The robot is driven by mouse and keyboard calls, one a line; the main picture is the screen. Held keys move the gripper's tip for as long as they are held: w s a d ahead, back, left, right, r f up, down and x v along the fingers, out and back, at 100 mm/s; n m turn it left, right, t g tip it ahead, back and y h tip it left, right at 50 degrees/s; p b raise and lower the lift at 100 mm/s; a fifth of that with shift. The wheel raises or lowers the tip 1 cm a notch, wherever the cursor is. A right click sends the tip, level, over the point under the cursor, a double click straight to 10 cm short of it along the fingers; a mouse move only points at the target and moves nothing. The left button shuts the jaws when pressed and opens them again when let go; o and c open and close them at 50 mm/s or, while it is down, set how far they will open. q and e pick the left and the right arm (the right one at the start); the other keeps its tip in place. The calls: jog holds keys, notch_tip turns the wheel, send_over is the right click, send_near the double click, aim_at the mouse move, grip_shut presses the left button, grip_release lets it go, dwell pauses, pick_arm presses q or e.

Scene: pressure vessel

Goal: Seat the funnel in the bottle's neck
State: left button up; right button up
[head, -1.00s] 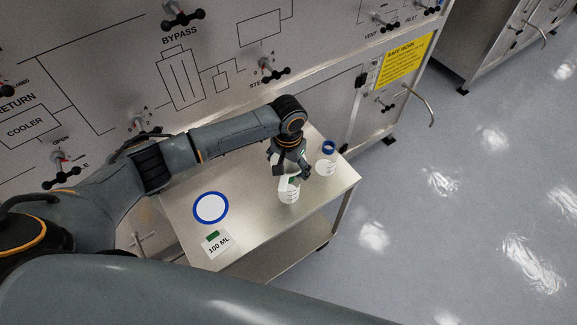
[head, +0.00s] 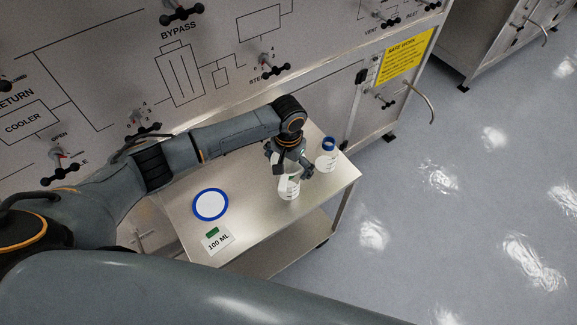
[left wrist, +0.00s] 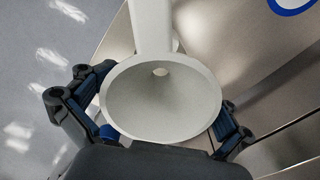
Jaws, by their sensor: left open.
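The white funnel (left wrist: 160,100) fills the middle of the left wrist view. Its wide mouth faces the camera and a small hole shows inside. My left gripper (left wrist: 150,118) is open, with its fingers on either side of the funnel. I cannot tell what the funnel rests on. My right gripper is not in view.
The steel cart (head: 255,222) also holds a blue-rimmed white disc (head: 210,204) and a "100 ML" card (head: 218,241). Its front surface is mostly clear. A panel with valve handles (head: 270,70) rises behind it. Open floor lies to the right.

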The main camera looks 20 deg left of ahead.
pick_arm(q)
notch_tip(320, 180, up, 12)
dwell(0.6)
dwell(0.5)
